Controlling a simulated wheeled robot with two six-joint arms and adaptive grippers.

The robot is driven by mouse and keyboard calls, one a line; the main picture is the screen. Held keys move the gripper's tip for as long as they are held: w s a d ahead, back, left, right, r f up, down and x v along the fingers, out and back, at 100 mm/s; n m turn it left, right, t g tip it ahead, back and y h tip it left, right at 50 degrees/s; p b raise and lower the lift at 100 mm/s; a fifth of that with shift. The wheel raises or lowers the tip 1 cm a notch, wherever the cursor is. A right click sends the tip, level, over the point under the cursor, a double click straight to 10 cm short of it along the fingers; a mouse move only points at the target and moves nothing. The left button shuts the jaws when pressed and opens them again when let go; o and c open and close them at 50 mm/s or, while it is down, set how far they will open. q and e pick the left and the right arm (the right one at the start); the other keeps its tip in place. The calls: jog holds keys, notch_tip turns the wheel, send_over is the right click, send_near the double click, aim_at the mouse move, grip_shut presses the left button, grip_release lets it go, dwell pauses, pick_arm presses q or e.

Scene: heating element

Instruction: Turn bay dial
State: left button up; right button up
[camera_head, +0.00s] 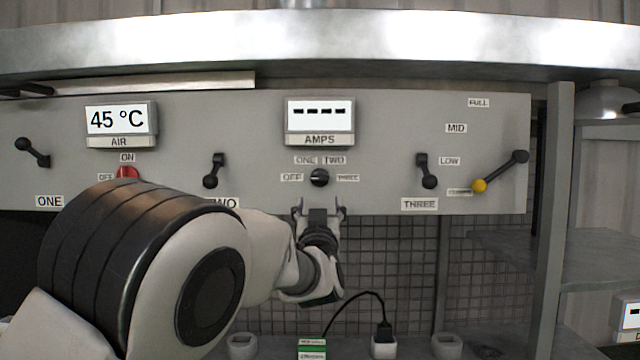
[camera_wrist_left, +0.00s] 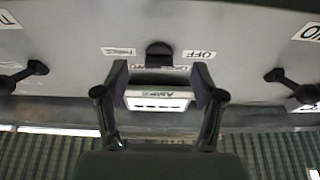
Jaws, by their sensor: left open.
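The bay dial (camera_head: 319,177) is a small black knob on the grey panel, below the AMPS display (camera_head: 319,116). Labels OFF, ONE, TWO and THREE surround it. My left gripper (camera_head: 319,208) is open, just below the dial and apart from it in the head view. In the left wrist view, which is upside down, the dial (camera_wrist_left: 159,52) shows beyond the open, empty fingers (camera_wrist_left: 160,90), roughly centred between them. The AMPS display (camera_wrist_left: 158,100) shows between the fingers and reads dashes. My right gripper is not in view.
Black levers (camera_head: 214,171) and (camera_head: 427,171) flank the dial. A red AIR switch (camera_head: 127,173) sits under the 45 °C display (camera_head: 120,119). A yellow-tipped lever (camera_head: 500,171) is at the right. A metal hood edge (camera_head: 320,40) overhangs the panel (camera_head: 390,130); wire mesh (camera_head: 390,255) lies below.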

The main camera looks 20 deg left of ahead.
aim_at(319, 181)
pick_arm(q)
jog(key=w+r+p, duration=0.1)
jog(key=w+a+r+p, duration=0.1)
jog(key=w+p, duration=0.1)
jog(key=w+r+p, duration=0.1)
jog(key=r+p, duration=0.1)
jog(key=shift+w+a, duration=0.3)
jog(key=shift+w, duration=0.05)
jog(key=shift+w+f, duration=0.2)
jog(key=shift+w, duration=0.1)
jog(key=shift+s+r, duration=0.1)
jog(key=shift+r, duration=0.05)
jog(key=shift+c, duration=0.4)
jog(key=shift+s+d+r, duration=0.25)
jog(key=shift+s, duration=0.15)
jog(key=c, duration=0.5)
jog(key=shift+s+d+r, duration=0.1)
jog(key=shift+s+r, duration=0.05)
jog(key=shift+s, duration=0.15)
jog(key=c, duration=0.6)
jog(key=shift+o, duration=0.2)
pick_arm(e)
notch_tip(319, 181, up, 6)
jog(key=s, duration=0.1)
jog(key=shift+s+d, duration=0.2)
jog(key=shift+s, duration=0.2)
